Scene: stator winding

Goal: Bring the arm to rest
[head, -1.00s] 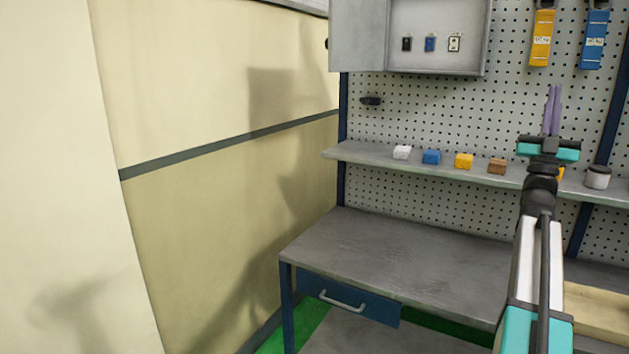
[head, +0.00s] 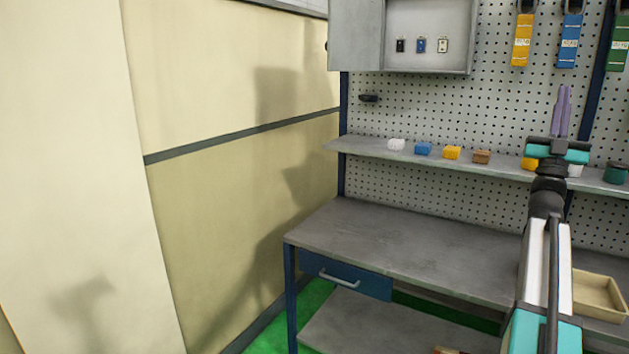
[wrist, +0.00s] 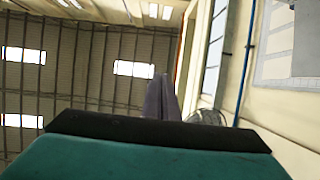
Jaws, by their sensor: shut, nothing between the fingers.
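My gripper (head: 562,110) is at the right of the head view, pointing up, with its two purple fingers together and nothing between them. My arm stands upright below it, in front of the workbench and the shelf. In the wrist view the shut fingers (wrist: 162,97) point up towards the ceiling, with the dark and teal gripper body below them.
A grey workbench (head: 390,238) with a blue drawer (head: 345,276) stands behind my arm. A shelf (head: 370,149) above it holds several small coloured blocks. An open grey cabinet (head: 428,65) hangs on the pegboard. A beige tray (head: 600,312) is at the right. The left wall is bare.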

